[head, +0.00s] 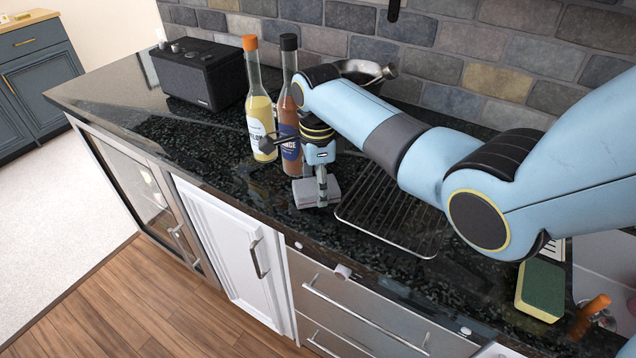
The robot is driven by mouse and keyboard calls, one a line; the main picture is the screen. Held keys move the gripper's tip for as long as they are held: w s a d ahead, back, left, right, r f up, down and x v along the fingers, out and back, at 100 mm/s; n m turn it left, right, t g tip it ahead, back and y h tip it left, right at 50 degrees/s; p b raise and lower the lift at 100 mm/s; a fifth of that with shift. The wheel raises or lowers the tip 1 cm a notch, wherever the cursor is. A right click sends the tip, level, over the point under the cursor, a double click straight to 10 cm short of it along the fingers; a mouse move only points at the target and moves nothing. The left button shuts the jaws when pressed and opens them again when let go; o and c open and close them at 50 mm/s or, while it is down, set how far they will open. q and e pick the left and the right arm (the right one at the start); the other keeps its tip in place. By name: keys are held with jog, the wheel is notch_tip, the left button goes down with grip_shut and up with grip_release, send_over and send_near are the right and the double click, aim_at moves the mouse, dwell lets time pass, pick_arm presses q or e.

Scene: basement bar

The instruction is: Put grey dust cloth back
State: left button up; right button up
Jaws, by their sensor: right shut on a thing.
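The grey dust cloth (304,194) is a small folded pad, low over the dark counter in front of two bottles. My right gripper (321,188) reaches down from above and is shut on the cloth. I cannot tell whether the cloth touches the counter or is held just above it. The fingers hide part of the cloth. My left gripper is not in view.
A yellow bottle (261,112) and an orange-brown bottle (289,125) stand close behind my right gripper. A black wire rack (392,220) lies to the right. A black speaker box (200,73) is at the back left. A green-yellow sponge (541,288) lies near the sink. The left front counter (150,125) is clear.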

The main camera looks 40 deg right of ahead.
jog(key=o, duration=1)
jog(key=shift+f, duration=0.1)
notch_tip(320, 180, up, 12)
jog(key=shift+r, duration=0.1)
